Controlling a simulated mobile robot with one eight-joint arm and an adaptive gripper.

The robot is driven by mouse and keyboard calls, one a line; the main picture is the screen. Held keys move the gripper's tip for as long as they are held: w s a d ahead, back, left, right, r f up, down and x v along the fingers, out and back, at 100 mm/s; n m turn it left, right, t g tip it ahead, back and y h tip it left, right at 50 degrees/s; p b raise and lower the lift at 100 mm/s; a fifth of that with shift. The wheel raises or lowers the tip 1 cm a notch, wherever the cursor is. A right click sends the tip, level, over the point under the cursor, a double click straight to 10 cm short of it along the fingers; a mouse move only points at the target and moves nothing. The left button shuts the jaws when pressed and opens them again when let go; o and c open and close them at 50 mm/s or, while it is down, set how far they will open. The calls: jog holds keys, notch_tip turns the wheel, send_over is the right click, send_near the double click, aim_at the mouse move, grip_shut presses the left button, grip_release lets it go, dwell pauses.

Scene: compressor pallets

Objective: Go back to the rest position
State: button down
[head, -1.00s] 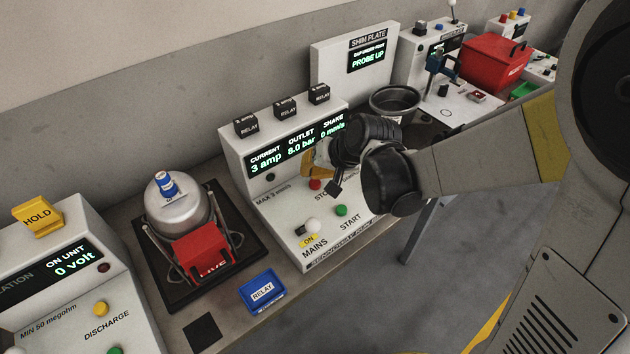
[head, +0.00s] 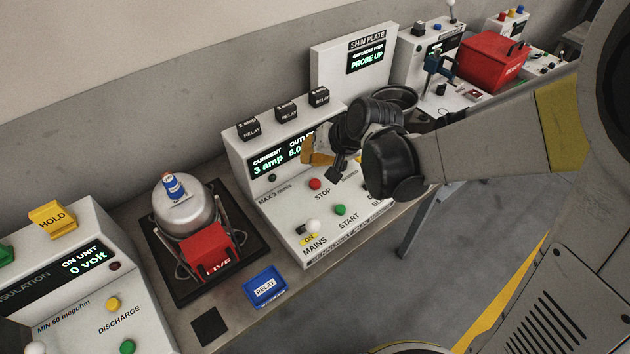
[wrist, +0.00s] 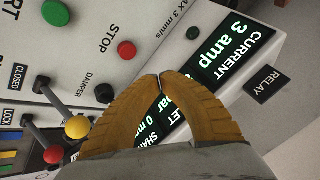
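My gripper (head: 308,152) hangs in front of the test panel (head: 262,205), covering part of its display. In the wrist view my gripper (wrist: 160,76) shows two orange fingers with their tips together and nothing visible between them. The panel's display (wrist: 218,50) reads 3 amp; the outlet and shake values are partly hidden behind my fingers. The red stop button (head: 316,184), green start button (head: 340,210) and mains switch (head: 312,226) are visible, with an ON label by the switch.
A silver compressor (head: 190,212) with a red LIVE box (head: 206,250) sits on a black pallet left of the panel. A blue relay tray (head: 265,287) lies at the bench's front edge. The insulation unit (head: 75,290) stands at left. Open floor (head: 400,300) lies in front.

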dwell(0.4)
jog(key=s+d+r+h, duration=0.2)
jog(key=s+d+r, duration=0.3)
jog(key=s+d, duration=0.3)
jog(key=s+d+r+t+h, duration=0.1)
jog(key=s+d+r, duration=0.3)
jog(key=s+d, duration=0.4)
jog(key=shift+s+d+r+n+t+h, duration=0.2)
jog(key=shift+s+r+n+t+h, duration=0.15)
jog(key=shift+s+h, duration=0.7)
